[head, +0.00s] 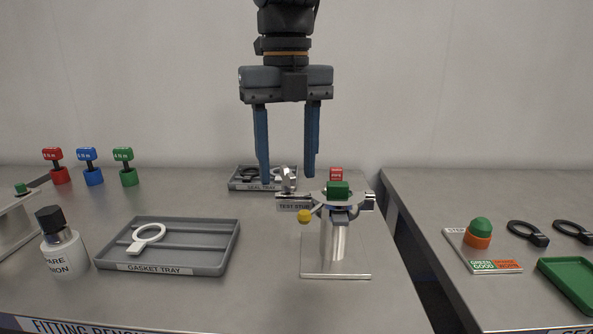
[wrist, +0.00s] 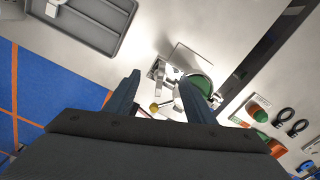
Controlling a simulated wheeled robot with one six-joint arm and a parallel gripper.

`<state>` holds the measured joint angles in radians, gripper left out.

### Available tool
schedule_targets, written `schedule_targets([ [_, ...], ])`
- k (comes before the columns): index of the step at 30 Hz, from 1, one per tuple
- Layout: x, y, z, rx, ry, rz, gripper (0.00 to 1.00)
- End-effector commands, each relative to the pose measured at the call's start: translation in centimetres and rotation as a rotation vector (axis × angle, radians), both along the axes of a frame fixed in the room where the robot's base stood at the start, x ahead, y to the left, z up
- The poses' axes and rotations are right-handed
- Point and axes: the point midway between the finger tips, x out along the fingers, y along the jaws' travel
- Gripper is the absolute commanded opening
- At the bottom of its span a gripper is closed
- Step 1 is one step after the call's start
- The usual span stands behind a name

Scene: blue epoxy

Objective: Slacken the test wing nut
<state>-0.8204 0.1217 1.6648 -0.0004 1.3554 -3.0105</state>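The test stud stand (head: 335,245) is a silver post on a square plate, with a bar labelled "TEST STUD" across its top. A silver upright piece (head: 288,180) rises at the bar's left end. Which part is the wing nut I cannot tell for sure. My gripper (head: 287,178) is open, fingers pointing down. In both views the silver piece shows between the fingertips; it also shows in the wrist view (wrist: 160,72). Contact cannot be told.
The gasket tray (head: 168,262) holds a white ring with a tab. A bottle (head: 64,248) stands left of it.

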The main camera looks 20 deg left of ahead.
Motion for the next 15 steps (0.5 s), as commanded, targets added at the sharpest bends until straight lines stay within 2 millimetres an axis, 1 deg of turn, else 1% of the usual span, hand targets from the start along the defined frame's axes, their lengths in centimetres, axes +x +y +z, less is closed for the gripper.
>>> schedule_targets([
  [10, 0.0, 0.0, 0.1, 0.001, -0.001, -0.001, 0.57],
  [15, 0.0, 0.1, 1.6, 0.002, -0.002, -0.001, 0.57],
])
